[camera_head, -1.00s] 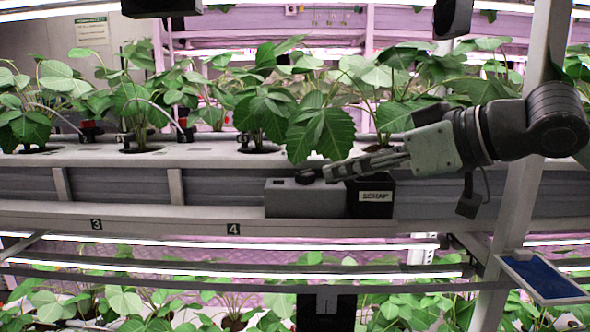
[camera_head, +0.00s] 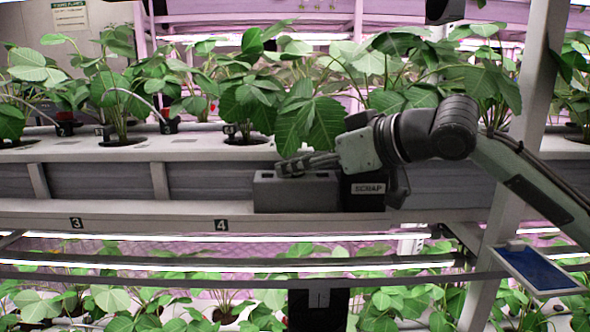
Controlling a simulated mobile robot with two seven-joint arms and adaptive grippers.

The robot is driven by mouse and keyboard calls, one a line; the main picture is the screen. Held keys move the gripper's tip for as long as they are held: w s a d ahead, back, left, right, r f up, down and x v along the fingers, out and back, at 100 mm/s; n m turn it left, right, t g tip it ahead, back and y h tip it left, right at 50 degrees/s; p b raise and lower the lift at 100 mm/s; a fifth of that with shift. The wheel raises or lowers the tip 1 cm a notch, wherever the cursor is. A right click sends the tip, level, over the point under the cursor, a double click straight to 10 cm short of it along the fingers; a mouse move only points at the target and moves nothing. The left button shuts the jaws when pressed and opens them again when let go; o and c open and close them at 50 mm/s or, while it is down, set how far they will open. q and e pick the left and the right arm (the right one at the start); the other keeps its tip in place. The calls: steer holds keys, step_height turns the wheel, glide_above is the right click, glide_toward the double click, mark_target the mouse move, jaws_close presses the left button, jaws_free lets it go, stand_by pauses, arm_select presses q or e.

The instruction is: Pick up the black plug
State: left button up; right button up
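My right gripper (camera_head: 290,166) reaches in from the right. Its fingers lie low over the top of a grey box (camera_head: 290,195) on the shelf ledge. A dark patch shows by the fingertips, at the box's top. I cannot tell whether it is the black plug or part of the fingers, or whether the fingers hold anything. The fingers are seen from the side, so their opening cannot be made out. My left gripper is not in view.
A black box labelled SCRAP (camera_head: 368,189) stands right beside the grey box, partly behind my wrist. Leafy plants (camera_head: 311,127) hang close above. A rack post (camera_head: 520,180) stands at the right, with a blue tray (camera_head: 540,268) below. The ledge left of the grey box is clear.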

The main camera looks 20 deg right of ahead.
steer(key=c, duration=0.8)
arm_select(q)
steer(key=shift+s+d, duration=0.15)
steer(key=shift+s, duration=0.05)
arm_select(e)
steer(key=shift+c, duration=0.6)
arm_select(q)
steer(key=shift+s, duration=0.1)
